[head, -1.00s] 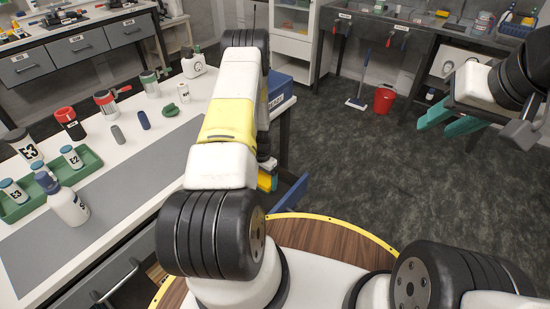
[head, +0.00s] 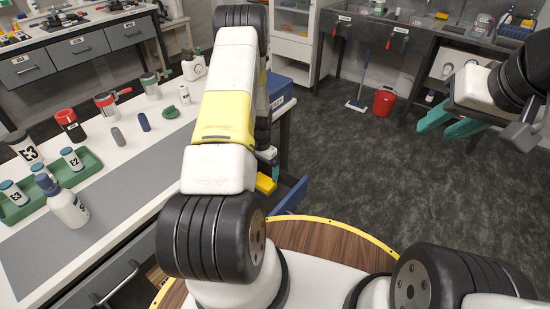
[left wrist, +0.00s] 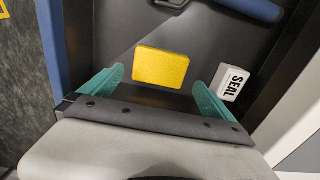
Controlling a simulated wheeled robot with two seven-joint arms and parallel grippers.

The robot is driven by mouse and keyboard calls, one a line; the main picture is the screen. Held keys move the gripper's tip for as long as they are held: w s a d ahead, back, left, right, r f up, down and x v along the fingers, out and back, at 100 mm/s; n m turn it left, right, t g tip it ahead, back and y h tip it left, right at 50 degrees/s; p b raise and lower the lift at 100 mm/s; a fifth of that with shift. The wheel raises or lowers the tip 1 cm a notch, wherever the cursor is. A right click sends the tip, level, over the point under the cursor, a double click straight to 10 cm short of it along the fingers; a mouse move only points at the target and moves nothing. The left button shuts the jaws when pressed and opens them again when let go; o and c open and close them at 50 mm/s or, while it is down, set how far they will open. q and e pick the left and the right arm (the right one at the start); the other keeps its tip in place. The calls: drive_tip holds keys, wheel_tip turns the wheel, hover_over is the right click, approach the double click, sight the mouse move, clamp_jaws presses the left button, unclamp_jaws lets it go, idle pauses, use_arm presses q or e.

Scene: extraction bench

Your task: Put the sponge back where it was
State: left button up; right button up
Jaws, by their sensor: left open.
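The yellow sponge (left wrist: 161,67) lies flat on the dark drawer floor (left wrist: 130,20) in the left wrist view. My left gripper (left wrist: 159,80) is open, its teal fingers to either side of the sponge with a gap on both sides. My right gripper (head: 437,128) is at the right of the head view, open and empty, over the floor.
A white box marked SEAL (left wrist: 230,83) lies beside the right finger in the drawer. A blue item (left wrist: 250,8) is farther in. The blue drawer front (head: 290,196) sticks out by the bench. Bottles and a green tray (head: 88,159) stand on the bench.

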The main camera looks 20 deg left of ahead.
use_arm(q)
wheel_tip(320, 180, up, 5)
wheel_tip(320, 180, up, 13)
drive_tip(key=t, duration=0.1)
hover_over(263, 181)
drive_tip(key=d, duration=0.2)
drive_tip(key=s+d+r+n+t, duration=0.1)
drive_tip(key=d+r, duration=0.1)
drive_tip(key=r, duration=0.5)
drive_tip(key=s+d+r+n+t, duration=0.1)
drive_tip(key=s+d+r, duration=0.1)
drive_tip(key=r, duration=0.4)
drive_tip(key=s+d+r+t, duration=0.1)
drive_tip(key=s+d+r, duration=0.1)
drive_tip(key=s+r, duration=0.3)
drive_tip(key=s+d+r+t+h, duration=0.1)
drive_tip(key=s+d+r, duration=0.2)
drive_tip(key=s+r, duration=0.3)
drive_tip(key=s+d+r+n+t+h, duration=0.1)
drive_tip(key=s+d+r, duration=0.1)
drive_tip(key=s+r, duration=0.4)
drive_tip(key=s, duration=0.5)
drive_tip(key=shift+d+r, duration=0.15)
drive_tip(key=shift+d, duration=0.2)
drive_tip(key=shift+w, duration=0.1)
